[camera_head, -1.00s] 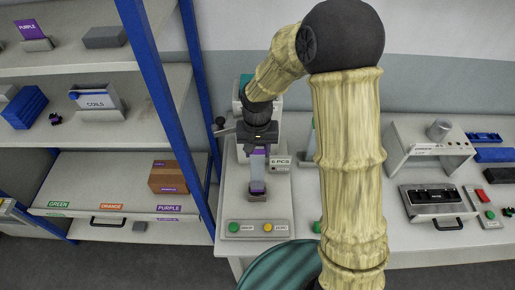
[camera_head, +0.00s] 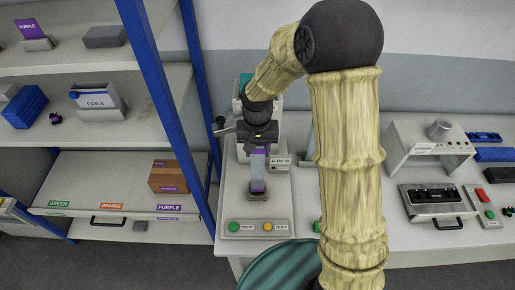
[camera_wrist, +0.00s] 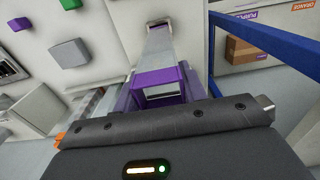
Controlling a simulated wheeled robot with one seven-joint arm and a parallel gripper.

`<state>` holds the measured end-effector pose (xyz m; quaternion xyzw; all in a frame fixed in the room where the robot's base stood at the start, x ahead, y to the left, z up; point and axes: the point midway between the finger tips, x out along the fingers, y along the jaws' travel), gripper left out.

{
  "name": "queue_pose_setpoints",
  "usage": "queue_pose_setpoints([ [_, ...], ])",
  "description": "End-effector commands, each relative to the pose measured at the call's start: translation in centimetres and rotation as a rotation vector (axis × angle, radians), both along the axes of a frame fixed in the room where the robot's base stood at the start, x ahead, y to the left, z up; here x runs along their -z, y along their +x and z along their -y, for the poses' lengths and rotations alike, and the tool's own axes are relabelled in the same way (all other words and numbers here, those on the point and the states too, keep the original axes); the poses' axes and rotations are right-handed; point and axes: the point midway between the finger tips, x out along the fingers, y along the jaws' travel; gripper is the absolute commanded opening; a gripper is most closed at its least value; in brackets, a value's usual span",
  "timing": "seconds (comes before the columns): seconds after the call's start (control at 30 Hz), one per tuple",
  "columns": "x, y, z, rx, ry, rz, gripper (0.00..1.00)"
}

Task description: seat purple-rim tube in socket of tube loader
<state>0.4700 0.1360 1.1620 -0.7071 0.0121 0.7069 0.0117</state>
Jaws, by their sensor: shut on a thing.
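The purple-rim tube (camera_head: 258,166) is a clear, upright rectangular tube with a purple rim (camera_wrist: 160,82) at its top end. My gripper (camera_head: 258,145) is shut on the tube at its purple end, above the tube loader (camera_head: 256,215). In the head view the tube's lower end is at the dark socket (camera_head: 258,195) of the loader. In the wrist view the clear body runs away from the purple rim toward the socket (camera_wrist: 160,23). I cannot tell how deep the lower end sits in it.
A "6 PCS" sign (camera_head: 280,161) stands close to the right of the tube. Green and yellow buttons (camera_head: 251,227) are at the loader's front. A blue shelf post (camera_head: 170,110) rises to the left. A grey press stand (camera_head: 425,145) is on the bench at right.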

Motion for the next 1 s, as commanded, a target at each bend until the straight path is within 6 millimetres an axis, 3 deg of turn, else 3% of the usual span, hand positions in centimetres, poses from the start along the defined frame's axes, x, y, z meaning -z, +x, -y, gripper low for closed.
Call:
queue_pose_setpoints([
  [1.0, 0.88, -0.01, -0.04, 0.0, 0.0, 0.0, 0.0],
])
